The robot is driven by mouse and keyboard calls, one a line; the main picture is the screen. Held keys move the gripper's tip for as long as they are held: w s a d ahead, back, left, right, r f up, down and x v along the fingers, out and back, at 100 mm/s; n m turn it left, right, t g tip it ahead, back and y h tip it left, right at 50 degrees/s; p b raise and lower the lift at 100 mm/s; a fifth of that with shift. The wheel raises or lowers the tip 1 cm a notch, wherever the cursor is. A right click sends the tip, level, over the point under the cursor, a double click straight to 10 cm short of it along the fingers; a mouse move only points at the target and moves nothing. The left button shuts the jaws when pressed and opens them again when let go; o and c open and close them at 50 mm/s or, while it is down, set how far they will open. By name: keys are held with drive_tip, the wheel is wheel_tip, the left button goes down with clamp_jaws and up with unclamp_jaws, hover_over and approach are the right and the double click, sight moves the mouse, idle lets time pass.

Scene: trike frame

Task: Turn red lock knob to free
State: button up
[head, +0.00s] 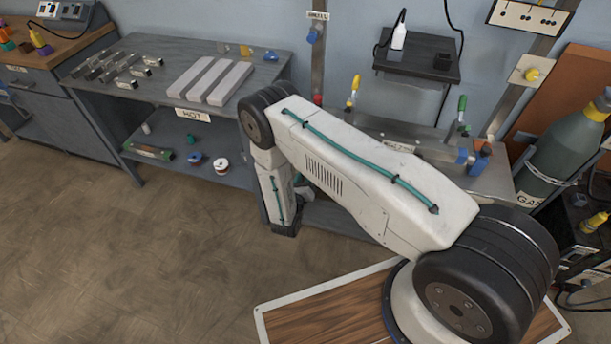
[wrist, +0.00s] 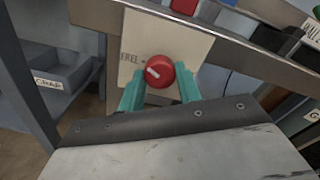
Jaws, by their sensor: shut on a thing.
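The red lock knob (wrist: 163,67) sits on a pale plate (wrist: 140,42) in the wrist view. A white mark shows on its left part, towards a short line and a partly readable label, "FREL" or "FREE", on the plate. My gripper (wrist: 160,76) has its two teal fingers on either side of the knob, shut on it. In the head view my arm hides the gripper, and I cannot make out the knob there.
A grey rail (wrist: 230,54) runs behind the plate. A grey bin labelled SCRAP (wrist: 55,68) is at left. In the head view, a bench with a HOT label (head: 192,115) holds pale bars, and a gas cylinder (head: 560,145) stands right. The floor at left is clear.

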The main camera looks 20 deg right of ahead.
drive_tip(key=n, duration=0.5)
drive_tip(key=shift+s+d+f, duration=0.1)
drive_tip(key=shift+s+f, duration=0.05)
idle(0.6)
drive_tip(key=o, duration=0.8)
drive_tip(key=shift+o, duration=1)
drive_tip(key=v, duration=0.8)
